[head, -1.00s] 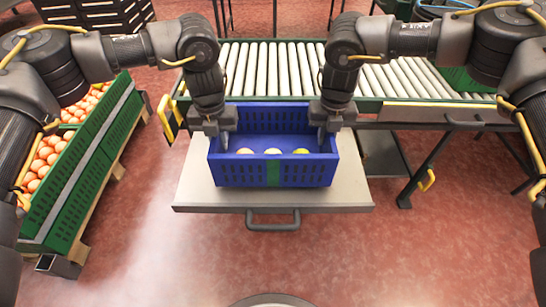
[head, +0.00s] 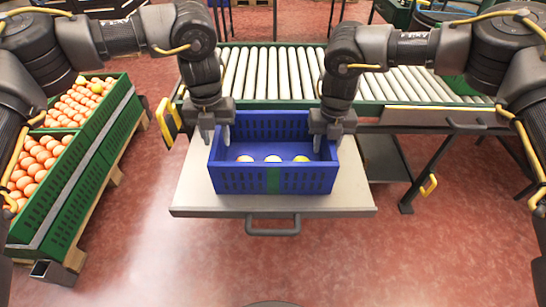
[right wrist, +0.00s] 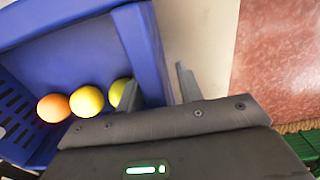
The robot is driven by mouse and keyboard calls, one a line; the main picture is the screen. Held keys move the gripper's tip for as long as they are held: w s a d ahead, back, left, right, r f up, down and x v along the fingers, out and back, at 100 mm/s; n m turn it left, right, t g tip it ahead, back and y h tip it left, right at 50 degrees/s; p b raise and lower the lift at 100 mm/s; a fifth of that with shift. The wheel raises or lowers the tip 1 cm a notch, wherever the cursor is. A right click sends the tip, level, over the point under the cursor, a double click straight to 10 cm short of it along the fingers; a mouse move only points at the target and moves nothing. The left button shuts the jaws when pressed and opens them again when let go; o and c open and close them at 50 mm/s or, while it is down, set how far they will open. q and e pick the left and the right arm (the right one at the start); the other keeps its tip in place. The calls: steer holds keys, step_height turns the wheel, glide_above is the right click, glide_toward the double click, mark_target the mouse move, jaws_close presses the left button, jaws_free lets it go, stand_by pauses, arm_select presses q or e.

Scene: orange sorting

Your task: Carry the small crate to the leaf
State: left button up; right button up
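The small blue crate (head: 240,181), with a green patch on its front, stands upright on the pale leaf (head: 190,196) in front of the rollers. Three round fruits lie in it; the right wrist view shows an orange one (right wrist: 53,108), a yellow one (right wrist: 86,101) and a yellow-green one (right wrist: 117,92). My left gripper (head: 216,136) is open at the crate's left wall, one finger on each side. My right gripper (head: 328,139) is open at the right wall; the right wrist view shows a finger inside and one outside, with a gap to the wall (right wrist: 150,60).
A roller conveyor (head: 270,75) runs behind the leaf. A dark handle (head: 272,230) sticks out at the leaf's front edge. Green bins (head: 95,150) of oranges stand at the left. A yellow handle (head: 429,186) is at the right. The red floor in front is clear.

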arm_select(q)
step_height(320, 180, up, 8)
steer(key=shift+f, duration=0.2)
arm_select(e)
step_height(320, 180, up, 12)
stand_by(0.6)
arm_select(q)
steer(key=shift+s, duration=0.1)
